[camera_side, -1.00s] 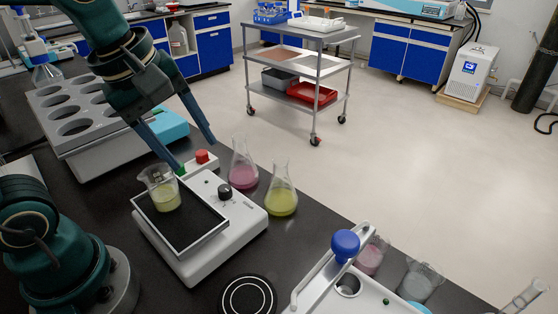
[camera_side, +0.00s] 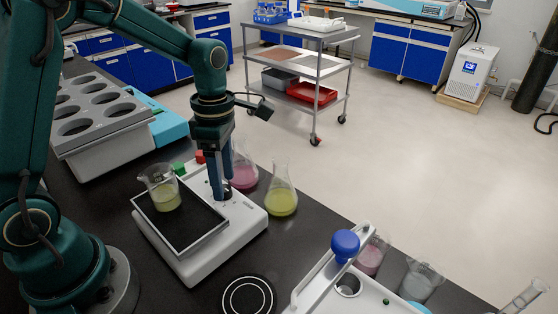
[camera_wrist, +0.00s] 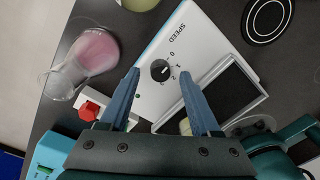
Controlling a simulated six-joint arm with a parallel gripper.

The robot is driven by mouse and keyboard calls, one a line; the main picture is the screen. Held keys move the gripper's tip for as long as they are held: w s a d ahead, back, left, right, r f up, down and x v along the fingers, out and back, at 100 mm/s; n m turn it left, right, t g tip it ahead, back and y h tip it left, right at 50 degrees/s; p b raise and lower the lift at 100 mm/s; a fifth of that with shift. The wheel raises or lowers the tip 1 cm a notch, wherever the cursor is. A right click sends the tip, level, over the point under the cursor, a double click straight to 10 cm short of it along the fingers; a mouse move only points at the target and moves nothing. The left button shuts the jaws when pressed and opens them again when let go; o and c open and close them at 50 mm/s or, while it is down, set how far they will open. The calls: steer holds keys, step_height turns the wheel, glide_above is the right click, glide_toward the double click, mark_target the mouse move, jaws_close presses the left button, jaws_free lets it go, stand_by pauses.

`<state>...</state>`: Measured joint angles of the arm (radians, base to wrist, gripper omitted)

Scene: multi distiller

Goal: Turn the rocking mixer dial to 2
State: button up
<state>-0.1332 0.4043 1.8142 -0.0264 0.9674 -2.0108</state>
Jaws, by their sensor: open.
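The rocking mixer (camera_side: 190,262) is a white box with a black tray (camera_side: 176,226) on top. A beaker of yellow liquid (camera_side: 165,195) stands on the tray. Its black dial (camera_wrist: 160,70) shows in the wrist view beside the word SPEED and several numbers; I cannot tell for sure which number the pointer meets. My gripper (camera_side: 222,190) points straight down over the dial, and its fingers hide most of the dial in the side view. In the wrist view my gripper (camera_wrist: 158,82) is open, with one blue finger on each side of the dial.
A red button (camera_wrist: 89,111) sits close by the mixer. Flasks of pink (camera_side: 243,170) and yellow liquid (camera_side: 281,196) stand just behind it. A grey rack (camera_side: 95,110) is at the left. A round black plate (camera_side: 247,297) lies in front.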

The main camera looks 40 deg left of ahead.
steer(key=shift+f, duration=0.7)
jaws_close()
